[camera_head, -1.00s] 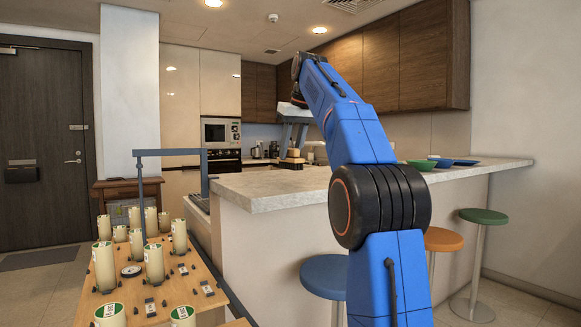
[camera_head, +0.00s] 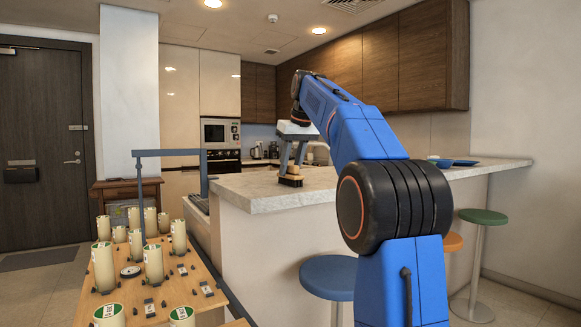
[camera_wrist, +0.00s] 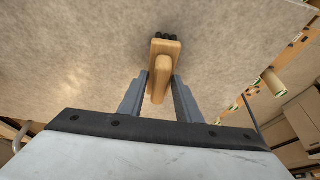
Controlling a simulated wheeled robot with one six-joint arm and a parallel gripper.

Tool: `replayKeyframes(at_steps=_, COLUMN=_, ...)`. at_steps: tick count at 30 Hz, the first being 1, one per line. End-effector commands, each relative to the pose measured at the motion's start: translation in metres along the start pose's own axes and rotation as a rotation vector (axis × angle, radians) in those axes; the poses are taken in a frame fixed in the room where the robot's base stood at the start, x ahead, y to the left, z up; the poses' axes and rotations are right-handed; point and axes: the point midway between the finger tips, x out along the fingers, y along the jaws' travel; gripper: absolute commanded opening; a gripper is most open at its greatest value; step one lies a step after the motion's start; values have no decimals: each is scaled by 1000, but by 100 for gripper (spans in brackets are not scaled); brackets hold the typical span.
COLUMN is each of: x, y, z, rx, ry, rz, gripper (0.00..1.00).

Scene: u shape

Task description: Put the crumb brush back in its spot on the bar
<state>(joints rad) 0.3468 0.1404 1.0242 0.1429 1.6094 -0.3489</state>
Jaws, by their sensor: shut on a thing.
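The crumb brush (camera_head: 291,179) has a light wooden body and handle with dark bristles. In the head view it is low at the bar top (camera_head: 262,190), near the bar's left end; I cannot tell whether the bristles touch the surface. My gripper (camera_head: 292,166) is above it, pointing down, its fingers on the brush handle. In the wrist view the brush (camera_wrist: 164,64) lies between the two grey fingers of my gripper (camera_wrist: 161,86), with the dark bristles at its far end. The bar top around it is bare in the wrist view.
Blue dishes (camera_head: 452,162) stand farther right on the bar. Stools, one blue (camera_head: 328,277) and one green (camera_head: 484,216), stand in front. A wooden bench (camera_head: 150,290) with several cream cylinders and a grey post frame (camera_head: 168,153) is at the left.

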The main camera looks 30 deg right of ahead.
Motion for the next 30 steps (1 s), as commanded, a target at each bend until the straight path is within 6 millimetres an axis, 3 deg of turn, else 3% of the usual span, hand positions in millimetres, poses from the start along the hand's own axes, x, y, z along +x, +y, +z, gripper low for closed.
replayKeyframes(at_steps=1, x=0, y=0, z=0, rx=0, ry=0, rz=0, gripper=38)
replayKeyframes(at_steps=3, x=0, y=0, z=0, rx=0, ry=0, rz=0, gripper=49)
replayKeyframes(at_steps=14, x=-3, y=0, z=-1, rx=0, ry=1, rz=0, gripper=49)
replayKeyframes(at_steps=20, x=-28, y=0, z=-2, rx=0, ry=3, rz=1, gripper=49)
replayKeyframes(at_steps=30, x=-88, y=1, z=-2, rx=0, ry=2, rz=1, gripper=49)
